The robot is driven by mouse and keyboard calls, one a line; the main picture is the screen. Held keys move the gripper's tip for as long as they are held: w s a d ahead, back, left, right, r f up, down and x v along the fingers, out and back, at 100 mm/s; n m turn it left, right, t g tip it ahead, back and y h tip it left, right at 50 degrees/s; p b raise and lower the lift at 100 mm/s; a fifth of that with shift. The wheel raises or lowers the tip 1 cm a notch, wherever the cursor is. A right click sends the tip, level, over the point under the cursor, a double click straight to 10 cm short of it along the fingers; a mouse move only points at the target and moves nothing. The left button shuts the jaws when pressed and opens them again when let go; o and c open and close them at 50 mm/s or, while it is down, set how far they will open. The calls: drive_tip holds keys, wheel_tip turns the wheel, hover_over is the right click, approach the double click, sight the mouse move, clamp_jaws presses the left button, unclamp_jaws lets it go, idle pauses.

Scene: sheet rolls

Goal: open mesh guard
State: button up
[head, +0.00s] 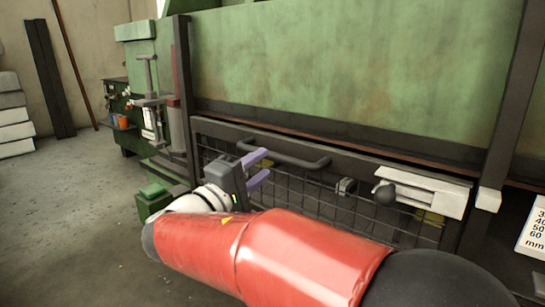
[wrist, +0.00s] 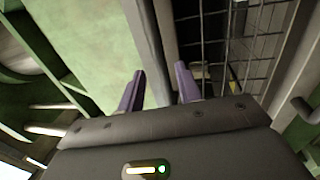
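The mesh guard (head: 300,190) is a dark wire grid in a grey frame below the green machine panel, and it looks closed. A dark grey bar handle (head: 285,152) runs along its top rail. My gripper (head: 262,168) has purple fingers, spread apart and empty, in front of the guard just below the handle's left part. In the wrist view my gripper (wrist: 160,72) is also open, with the mesh (wrist: 235,22) beyond it. Whether a finger touches the guard is unclear.
The green machine panel (head: 350,60) rises above the guard, with dark posts at each side. A clamp-like vertical fixture (head: 150,90) stands at the left. A green block (head: 152,200) is low by my wrist. The concrete floor (head: 70,220) at left is clear.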

sight(271, 158)
drive_tip(key=x, duration=0.5)
drive_tip(key=shift+d, duration=0.1)
drive_tip(key=shift+f, duration=0.1)
clamp_jaws()
